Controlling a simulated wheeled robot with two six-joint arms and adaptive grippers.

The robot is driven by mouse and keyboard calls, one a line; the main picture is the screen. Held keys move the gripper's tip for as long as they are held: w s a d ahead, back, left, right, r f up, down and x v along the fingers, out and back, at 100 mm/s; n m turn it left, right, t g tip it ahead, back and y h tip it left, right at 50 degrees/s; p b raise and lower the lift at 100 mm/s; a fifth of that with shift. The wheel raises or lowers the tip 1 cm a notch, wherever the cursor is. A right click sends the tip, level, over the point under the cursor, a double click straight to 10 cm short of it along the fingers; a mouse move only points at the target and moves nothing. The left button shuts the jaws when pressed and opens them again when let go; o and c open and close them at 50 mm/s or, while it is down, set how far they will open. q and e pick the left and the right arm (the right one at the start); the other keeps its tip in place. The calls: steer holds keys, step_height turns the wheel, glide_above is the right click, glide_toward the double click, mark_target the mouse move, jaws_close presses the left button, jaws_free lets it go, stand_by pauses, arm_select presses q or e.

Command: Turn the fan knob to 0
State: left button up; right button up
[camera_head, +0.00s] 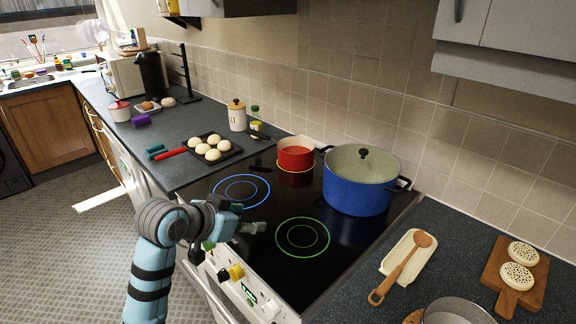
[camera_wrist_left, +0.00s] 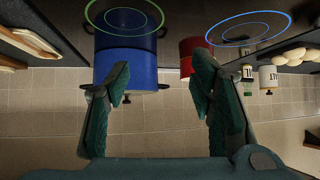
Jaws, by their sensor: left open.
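My right gripper is not in view.
A blue pot (camera_head: 355,190) and a red pot (camera_head: 295,158) stand at the back of the black cooktop (camera_head: 262,262). A tray of buns (camera_head: 228,158) is on the left counter. A spoon rest (camera_head: 395,262) and a wooden board (camera_head: 500,292) lie on the right counter.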

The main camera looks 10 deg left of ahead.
arm_select(q)
steer(key=w+r+m+t+h, duration=0.1)
steer(key=w+r, duration=0.1)
steer(key=r, duration=0.9)
steer(key=w+r+m+t+h, duration=0.2)
steer(key=r, duration=1)
steer(key=s+r+m+h, duration=0.15)
steer(key=s+r, duration=0.25)
steer(key=r, duration=0.5)
steer(key=s+r+m+t+h, duration=0.15)
steer(key=s+r, duration=0.25)
steer(key=r, duration=0.5)
steer(key=s+r+m+h, duration=0.15)
steer(key=s+r, duration=0.25)
steer(key=r, duration=0.5)
steer(key=p+x, duration=0.3)
steer(key=x, duration=1.1)
steer(key=shift+d+p, duration=0.3)
steer(key=shift+p, duration=0.05)
steer(key=shift+w+f, duration=0.1)
steer(key=shift+w, duration=0.05)
steer(key=shift+c, duration=1.2)
steer(key=c, duration=0.9)
